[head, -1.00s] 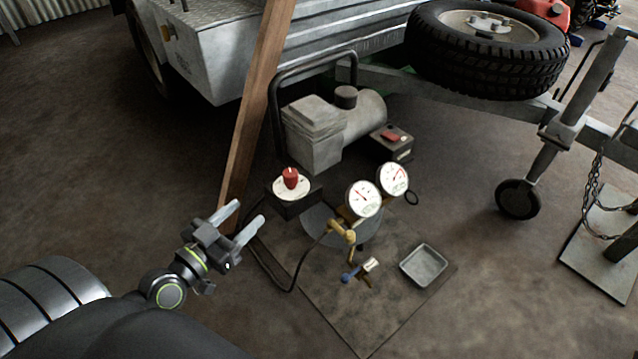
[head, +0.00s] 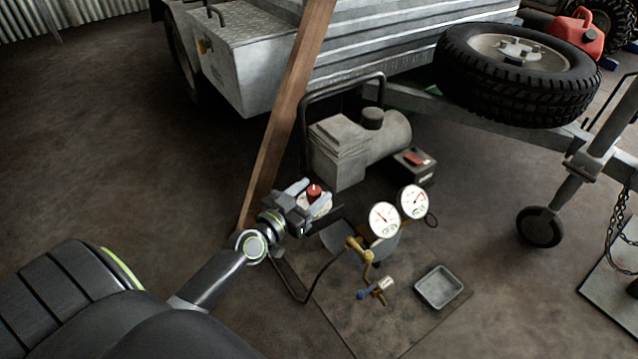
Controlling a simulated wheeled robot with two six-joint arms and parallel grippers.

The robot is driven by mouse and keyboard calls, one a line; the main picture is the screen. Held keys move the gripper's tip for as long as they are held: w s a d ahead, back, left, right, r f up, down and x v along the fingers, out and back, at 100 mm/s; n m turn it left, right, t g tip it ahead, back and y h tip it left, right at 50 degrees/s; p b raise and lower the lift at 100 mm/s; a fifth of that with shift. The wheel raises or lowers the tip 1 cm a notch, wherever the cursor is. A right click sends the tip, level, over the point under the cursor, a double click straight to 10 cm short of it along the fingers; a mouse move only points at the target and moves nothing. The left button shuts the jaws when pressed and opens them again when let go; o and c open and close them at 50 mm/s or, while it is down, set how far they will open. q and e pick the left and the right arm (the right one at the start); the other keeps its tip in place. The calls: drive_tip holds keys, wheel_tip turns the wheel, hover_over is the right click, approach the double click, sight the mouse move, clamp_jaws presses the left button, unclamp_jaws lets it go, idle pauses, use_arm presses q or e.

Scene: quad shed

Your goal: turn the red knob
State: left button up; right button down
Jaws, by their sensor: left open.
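The red knob (head: 314,191) sits on a white round dial on a dark box, in the middle of the head view. My left gripper (head: 312,189) is open, with its two grey fingers reaching toward the knob, one on each side of it in the picture. Whether the fingers touch the knob I cannot tell. The gripper body hides much of the dial and box. My right gripper is not in view.
A wooden post (head: 288,110) rises close beside the left gripper. Two white gauges (head: 384,219) with brass fittings stand right of the knob. A grey engine unit (head: 340,150) is behind. A metal tray (head: 439,287) lies on the mat. Floor at left is clear.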

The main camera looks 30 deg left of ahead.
use_arm(q)
drive_tip(key=shift+w+d, duration=0.2)
drive_tip(key=shift+w, duration=1.35)
